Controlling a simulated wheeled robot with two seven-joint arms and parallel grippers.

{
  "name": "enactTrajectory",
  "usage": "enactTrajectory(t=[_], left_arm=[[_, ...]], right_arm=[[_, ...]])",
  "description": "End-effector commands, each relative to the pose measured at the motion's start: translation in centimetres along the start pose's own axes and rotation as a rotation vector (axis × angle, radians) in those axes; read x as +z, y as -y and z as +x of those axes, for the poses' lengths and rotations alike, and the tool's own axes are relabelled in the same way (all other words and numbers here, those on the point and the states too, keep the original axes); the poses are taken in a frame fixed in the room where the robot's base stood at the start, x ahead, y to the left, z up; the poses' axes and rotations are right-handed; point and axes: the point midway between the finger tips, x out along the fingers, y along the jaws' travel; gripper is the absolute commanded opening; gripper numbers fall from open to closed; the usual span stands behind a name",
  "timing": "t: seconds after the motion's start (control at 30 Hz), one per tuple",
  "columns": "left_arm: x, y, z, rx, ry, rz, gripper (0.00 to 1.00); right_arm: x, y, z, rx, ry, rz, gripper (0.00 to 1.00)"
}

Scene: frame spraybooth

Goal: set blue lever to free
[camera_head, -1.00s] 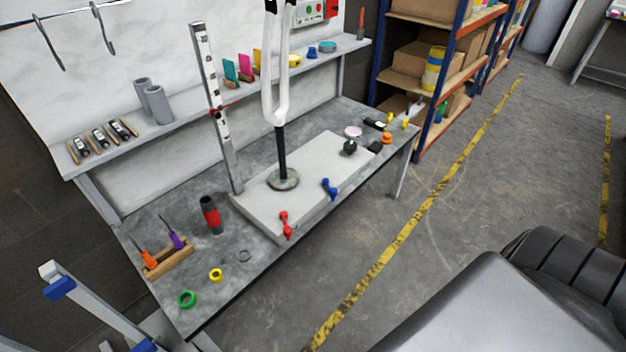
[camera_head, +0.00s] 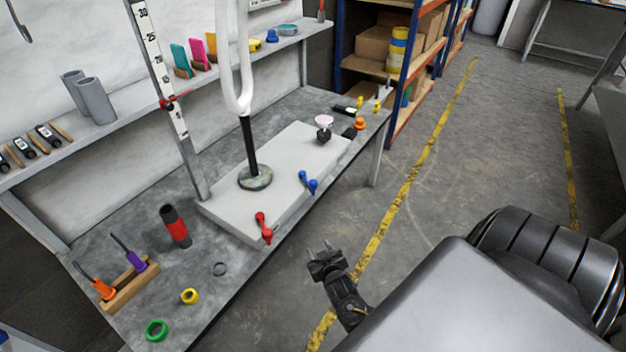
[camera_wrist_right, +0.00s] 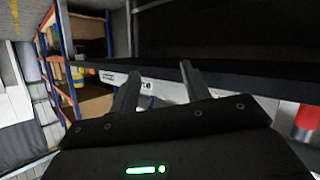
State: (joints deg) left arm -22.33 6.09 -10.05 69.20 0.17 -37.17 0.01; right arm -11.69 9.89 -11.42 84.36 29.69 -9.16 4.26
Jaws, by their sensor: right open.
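The blue lever (camera_head: 308,182) is on the front edge of the pale grey base plate (camera_head: 290,150) on the workbench, in the head view. A red lever (camera_head: 263,228) is on the same edge, to its left and nearer to me. My right gripper (camera_head: 320,246) is open and empty, in front of the bench and apart from both levers. In the right wrist view its two fingers (camera_wrist_right: 160,88) stand apart with nothing between them. My left gripper is not in view.
A black post with a white frame fork (camera_head: 247,100) rises from the plate. A ruled upright (camera_head: 165,95) stands behind. A red-black bottle (camera_head: 176,226), a screwdriver rack (camera_head: 130,284) and rings lie at left. Open floor with a yellow line (camera_head: 400,195) lies right of the bench.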

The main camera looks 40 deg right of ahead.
Motion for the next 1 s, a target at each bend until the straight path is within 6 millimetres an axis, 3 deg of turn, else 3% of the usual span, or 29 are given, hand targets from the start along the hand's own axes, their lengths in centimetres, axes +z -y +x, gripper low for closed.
enactTrajectory(t=[0.03,0.1,0.2,0.3,0.57,1.0], left_arm=[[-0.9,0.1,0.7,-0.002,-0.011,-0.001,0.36],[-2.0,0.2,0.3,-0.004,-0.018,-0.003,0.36],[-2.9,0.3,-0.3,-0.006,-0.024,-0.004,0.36],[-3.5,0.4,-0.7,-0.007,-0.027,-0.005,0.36],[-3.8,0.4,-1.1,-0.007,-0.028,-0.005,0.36],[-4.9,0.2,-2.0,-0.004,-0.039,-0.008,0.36]], right_arm=[[-3.2,-0.8,0.7,0.035,-0.095,0.052,0.47],[-7.5,-2.1,0.5,0.079,-0.198,0.116,0.47],[-11.7,-3.7,-0.3,0.12,-0.297,0.187,0.47],[-13.8,-4.6,-0.9,0.141,-0.348,0.226,0.47],[-14.9,-5.0,-0.6,0.148,-0.367,0.238,0.47],[-17.3,-6.4,6.3,0.148,-0.366,0.236,0.47]])
